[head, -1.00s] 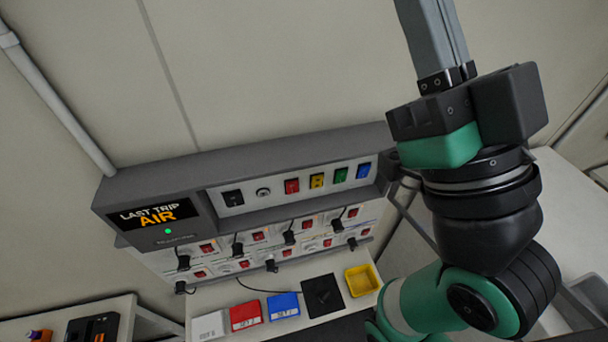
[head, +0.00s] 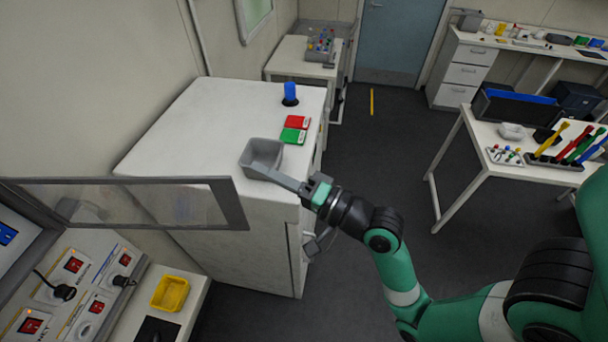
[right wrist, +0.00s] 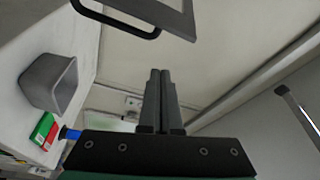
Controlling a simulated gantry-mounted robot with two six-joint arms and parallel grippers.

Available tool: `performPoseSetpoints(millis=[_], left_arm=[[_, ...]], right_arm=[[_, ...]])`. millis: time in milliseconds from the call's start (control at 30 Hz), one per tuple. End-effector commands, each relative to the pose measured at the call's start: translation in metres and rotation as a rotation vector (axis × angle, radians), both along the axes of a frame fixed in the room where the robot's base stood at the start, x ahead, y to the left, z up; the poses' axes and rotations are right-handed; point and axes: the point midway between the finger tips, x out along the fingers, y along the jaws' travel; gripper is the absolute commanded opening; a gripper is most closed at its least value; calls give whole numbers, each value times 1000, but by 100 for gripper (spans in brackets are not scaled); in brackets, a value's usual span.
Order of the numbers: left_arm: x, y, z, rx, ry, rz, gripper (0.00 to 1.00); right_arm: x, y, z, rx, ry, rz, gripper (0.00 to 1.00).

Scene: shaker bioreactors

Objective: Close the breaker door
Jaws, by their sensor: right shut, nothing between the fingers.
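The breaker door (head: 236,204) is a clear panel in a dark grey frame. It stands open, swung out from the breaker panel (head: 75,265) at the lower left. The door's grey frame and a black bar handle (right wrist: 120,22) show at the top of the right wrist view. My right gripper (head: 275,177) is shut and empty, a little right of the door's free end in the head view. Its closed fingers (right wrist: 159,95) point up towards the frame in the right wrist view, apart from it. My left gripper is not in view.
A white cabinet (head: 170,125) stands behind the door. On it are a grey bin (head: 262,153), red and green boxes (head: 294,130) and a blue item (head: 290,92). A yellow tray (head: 170,293) sits beside the breakers. Open floor (head: 390,140) lies to the right.

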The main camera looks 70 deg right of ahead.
Motion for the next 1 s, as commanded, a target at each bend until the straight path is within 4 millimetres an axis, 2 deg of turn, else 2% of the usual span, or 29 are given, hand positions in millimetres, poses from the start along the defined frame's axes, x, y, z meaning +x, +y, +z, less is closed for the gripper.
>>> performPoseSetpoints(millis=[33, 133, 233, 433, 600, 700, 933, 967, 1000], left_arm=[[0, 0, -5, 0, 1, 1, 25], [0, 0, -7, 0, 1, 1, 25], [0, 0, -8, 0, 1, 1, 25], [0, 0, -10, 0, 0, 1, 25], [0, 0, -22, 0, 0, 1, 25], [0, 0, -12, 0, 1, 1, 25], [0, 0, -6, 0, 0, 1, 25], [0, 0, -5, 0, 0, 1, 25], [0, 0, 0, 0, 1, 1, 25]], right_arm=[[-10, -5, -22, 84, 32, -7, 0], [-24, -10, -48, 234, 67, -14, 0], [-31, -11, -59, 307, 80, -18, 0], [-26, -11, -60, 315, 80, -14, 0], [-3, -13, -61, 311, 76, -11, 0], [18, -16, -56, 313, 80, -12, 0], [68, -22, -56, 313, 78, -14, 0], [73, -21, -56, 313, 80, -14, 0], [68, -10, -56, 313, 82, -11, 0]])
